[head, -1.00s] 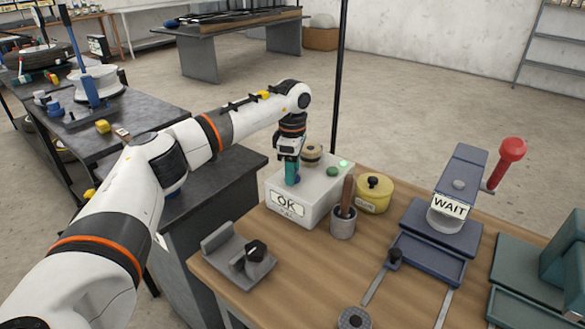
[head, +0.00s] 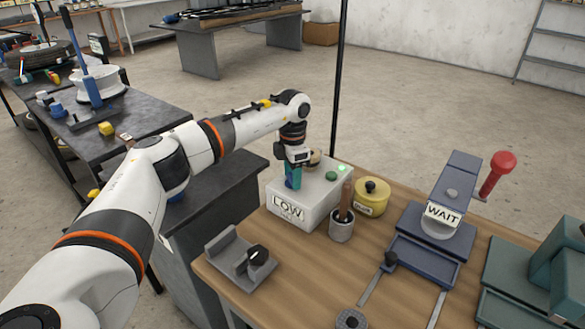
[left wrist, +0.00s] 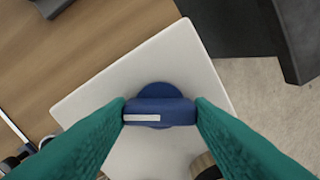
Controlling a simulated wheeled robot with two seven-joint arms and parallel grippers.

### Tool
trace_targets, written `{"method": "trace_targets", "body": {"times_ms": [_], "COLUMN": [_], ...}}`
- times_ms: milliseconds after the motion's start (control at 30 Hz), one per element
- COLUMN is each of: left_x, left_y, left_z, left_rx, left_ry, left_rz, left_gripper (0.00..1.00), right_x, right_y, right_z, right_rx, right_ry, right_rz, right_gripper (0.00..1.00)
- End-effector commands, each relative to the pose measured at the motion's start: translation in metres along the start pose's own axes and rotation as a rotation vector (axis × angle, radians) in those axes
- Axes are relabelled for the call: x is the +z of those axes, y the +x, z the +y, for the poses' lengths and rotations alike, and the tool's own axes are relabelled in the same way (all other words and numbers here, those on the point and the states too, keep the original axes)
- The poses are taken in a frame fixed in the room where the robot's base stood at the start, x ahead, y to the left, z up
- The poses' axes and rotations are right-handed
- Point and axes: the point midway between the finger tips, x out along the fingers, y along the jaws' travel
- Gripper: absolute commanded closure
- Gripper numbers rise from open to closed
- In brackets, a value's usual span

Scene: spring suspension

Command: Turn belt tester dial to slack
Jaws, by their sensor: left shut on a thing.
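The belt tester is a white box (head: 300,207) at the back left of the wooden table, its front display reading LOW. Its blue dial (left wrist: 160,112) sits on top, with a white mark along the grip. My left gripper (head: 293,180) points down over the box, its teal fingers shut on the dial's grip from both sides; it also shows in the left wrist view (left wrist: 160,113). A green light (head: 342,168) glows on the box top, beside a green button (head: 331,176). My right gripper is not in view.
A grey cup with a brown handle (head: 342,225) and a yellow tin (head: 371,197) stand close right of the box. A grey fixture with a black knob (head: 257,256) lies in front. A blue press marked WAIT (head: 442,215) stands further right.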

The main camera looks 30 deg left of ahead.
Motion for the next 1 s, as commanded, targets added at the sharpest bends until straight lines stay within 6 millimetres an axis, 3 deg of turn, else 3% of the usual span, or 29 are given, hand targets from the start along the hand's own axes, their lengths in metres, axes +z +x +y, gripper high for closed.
{"method": "trace_targets", "body": {"times_ms": [1000], "left_x": [0.000], "left_y": [-0.003], "left_z": [0.000], "left_rx": [-0.001], "left_ry": [-0.966], "left_rz": [0.001], "left_gripper": [0.76], "right_x": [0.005], "right_y": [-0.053], "right_z": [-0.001], "right_rx": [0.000], "right_ry": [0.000], "right_rz": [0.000], "right_gripper": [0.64]}}
